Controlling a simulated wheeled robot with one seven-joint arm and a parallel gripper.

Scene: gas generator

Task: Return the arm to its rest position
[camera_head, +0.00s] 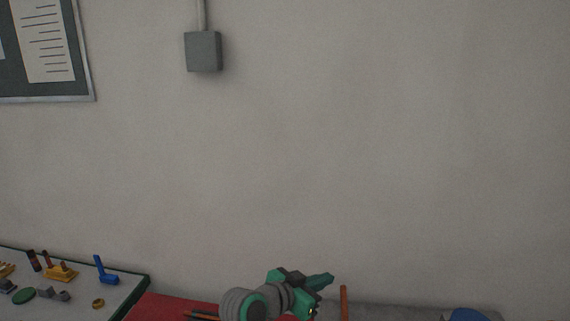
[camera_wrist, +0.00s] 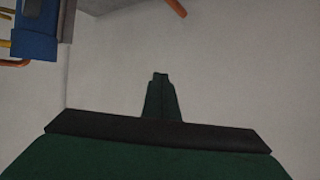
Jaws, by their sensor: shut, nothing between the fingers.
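My gripper (camera_head: 322,281) shows at the bottom of the head view, at the end of my grey and green arm. Its fingers point to the right and slightly up, in front of the pale wall. In the wrist view my gripper (camera_wrist: 160,76) has its green fingers together in the middle, with nothing between them. No object touches the fingertips in either view. Most of my arm is cut off by the bottom edge of the head view.
A light board (camera_head: 75,300) with small yellow, blue and green parts lies at the lower left, beside a red surface (camera_head: 160,308). An orange upright rod (camera_head: 344,302) stands just right of my gripper. A blue object (camera_wrist: 33,30) with orange pipes shows at the wrist view's upper left.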

